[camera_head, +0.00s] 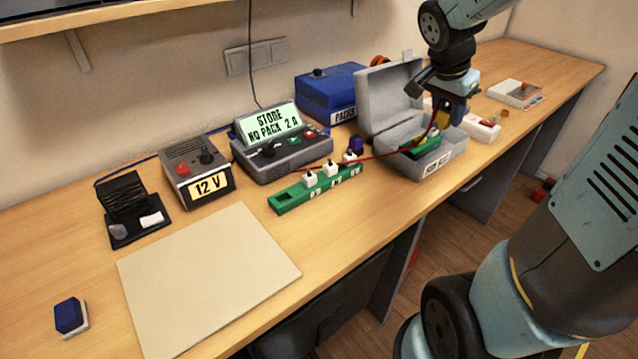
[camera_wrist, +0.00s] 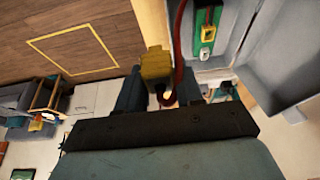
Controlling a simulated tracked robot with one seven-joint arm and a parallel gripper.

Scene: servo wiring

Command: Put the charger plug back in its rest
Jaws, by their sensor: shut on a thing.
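The charger (camera_head: 283,141) is a grey unit with a lit screen reading "STORE NO PACK 2 A". A red cable (camera_head: 395,153) runs from near its right side across to my gripper (camera_head: 447,110). My gripper is over the open grey case, pointing down. In the wrist view my gripper (camera_wrist: 160,92) is shut on a yellow plug (camera_wrist: 157,64), with the red cable (camera_wrist: 180,60) looping beside it. The plug is mostly hidden by my gripper in the head view. I cannot tell for sure which thing is the plug's rest.
The open grey case (camera_head: 447,157) holds a green part with a yellow connector (camera_wrist: 208,33). A green strip (camera_head: 290,198) with white blocks and a dark blue cylinder (camera_head: 356,144) stand left of it. A 12 V box (camera_head: 196,168) is farther left. The beige mat (camera_head: 210,275) is bare.

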